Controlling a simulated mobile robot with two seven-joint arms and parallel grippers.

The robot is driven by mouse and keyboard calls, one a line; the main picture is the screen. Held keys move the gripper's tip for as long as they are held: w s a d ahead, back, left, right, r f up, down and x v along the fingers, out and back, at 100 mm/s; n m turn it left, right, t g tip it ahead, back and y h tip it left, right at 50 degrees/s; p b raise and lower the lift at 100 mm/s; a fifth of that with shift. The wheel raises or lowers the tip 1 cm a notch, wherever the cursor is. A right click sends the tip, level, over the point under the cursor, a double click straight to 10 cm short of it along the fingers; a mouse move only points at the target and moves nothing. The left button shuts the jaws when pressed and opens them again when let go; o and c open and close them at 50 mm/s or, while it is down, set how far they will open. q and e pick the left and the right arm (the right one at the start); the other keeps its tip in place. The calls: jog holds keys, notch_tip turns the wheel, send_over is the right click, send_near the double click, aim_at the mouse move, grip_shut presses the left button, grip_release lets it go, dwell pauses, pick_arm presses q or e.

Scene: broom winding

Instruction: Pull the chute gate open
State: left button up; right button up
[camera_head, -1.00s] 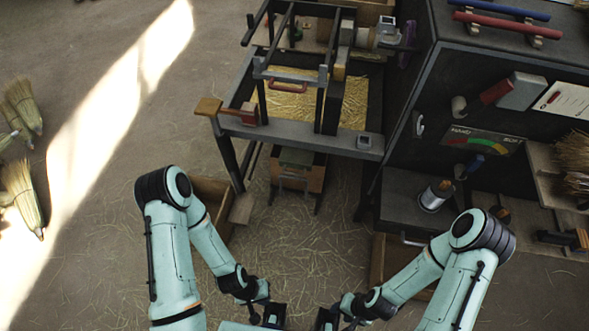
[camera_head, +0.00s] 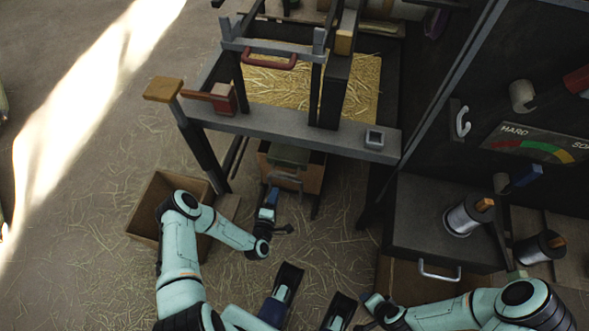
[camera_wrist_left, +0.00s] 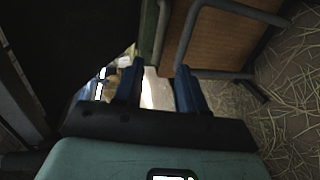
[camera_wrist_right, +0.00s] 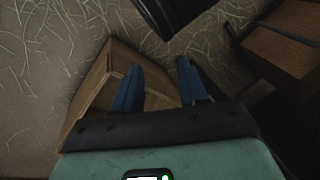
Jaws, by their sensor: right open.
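A wooden box (camera_head: 312,178) with a grey bar handle (camera_head: 285,180) and a dull green block (camera_head: 289,156) sits low under the table's front. My left gripper (camera_head: 269,197) is just in front and left of that handle. The left wrist view shows its blue fingers (camera_wrist_left: 158,88) apart, with the wooden face (camera_wrist_left: 222,42) and grey bar beyond them. A red handle (camera_head: 271,62) hangs on a grey crossbar between two uprights above the straw bed. I cannot tell which handle belongs to the chute gate. My right gripper (camera_wrist_right: 158,85) is open and empty above the floor.
The grey table (camera_head: 270,131) has a wooden-ended lever (camera_head: 163,89) at its left corner. An open wooden crate (camera_head: 160,190) stands left. A dark cabinet (camera_head: 430,235) with a spool (camera_head: 464,217) stands right. Straw covers the floor between.

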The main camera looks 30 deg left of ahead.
aim_at(283, 173)
pick_arm(q)
jog(key=b+x, duration=0.4)
jog(key=x, duration=0.8)
jog(key=shift+w, duration=0.3)
pick_arm(e)
notch_tip(283, 173, down, 6)
jog(key=d, duration=0.2)
jog(key=shift+s+d, duration=0.15)
jog(key=shift+s, duration=0.3)
jog(key=shift+r, duration=0.15)
pick_arm(q)
grip_shut()
